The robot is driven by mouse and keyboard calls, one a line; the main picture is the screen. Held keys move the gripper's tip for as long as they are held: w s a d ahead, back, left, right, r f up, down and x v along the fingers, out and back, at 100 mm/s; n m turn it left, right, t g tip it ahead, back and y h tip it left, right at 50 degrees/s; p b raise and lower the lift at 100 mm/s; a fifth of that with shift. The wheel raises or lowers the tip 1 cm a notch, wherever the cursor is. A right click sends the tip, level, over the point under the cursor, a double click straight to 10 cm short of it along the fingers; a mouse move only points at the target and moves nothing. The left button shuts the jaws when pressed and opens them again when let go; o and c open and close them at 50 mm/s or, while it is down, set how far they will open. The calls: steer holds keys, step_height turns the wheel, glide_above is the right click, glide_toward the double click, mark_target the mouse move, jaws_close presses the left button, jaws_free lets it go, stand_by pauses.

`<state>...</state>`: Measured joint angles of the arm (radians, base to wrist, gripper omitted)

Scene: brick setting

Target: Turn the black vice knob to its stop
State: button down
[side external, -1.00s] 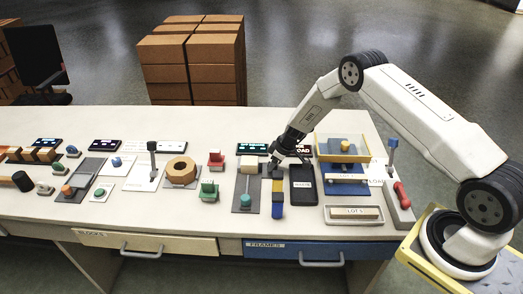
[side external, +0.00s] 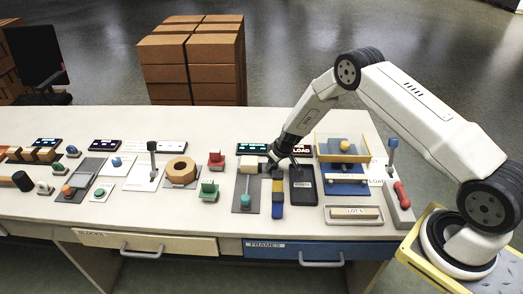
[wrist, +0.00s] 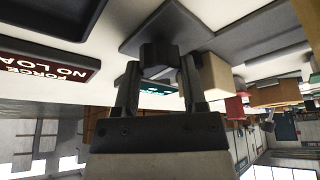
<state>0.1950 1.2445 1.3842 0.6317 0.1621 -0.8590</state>
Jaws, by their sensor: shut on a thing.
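My gripper (wrist: 158,75) is shut on the black vice knob (wrist: 157,53), a dark ribbed piece between the two fingertips in the wrist view. In the side view my gripper (side external: 277,166) is low over the bench, just right of a pale block (side external: 250,164) on a dark grey plate (side external: 240,205). The knob is mostly hidden behind the fingers there. In the wrist view the pale block (wrist: 214,77) is right beside the right finger. How far the knob is turned cannot be told.
A yellow and blue bar (side external: 278,200) and a black panel (side external: 303,188) lie close in front and to the right. A yellow-framed fixture (side external: 343,150) stands farther right. A dark red sign reading "NO LOAD" (wrist: 45,70) shows in the wrist view.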

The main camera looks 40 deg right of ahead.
steer(key=shift+m, duration=0.3)
stand_by(0.5)
steer(key=shift+c, duration=0.7)
jaws_free()
steer(key=shift+r, duration=0.1)
steer(key=v, duration=0.7)
steer(key=shift+r, duration=0.35)
steer(key=shift+s, duration=0.15)
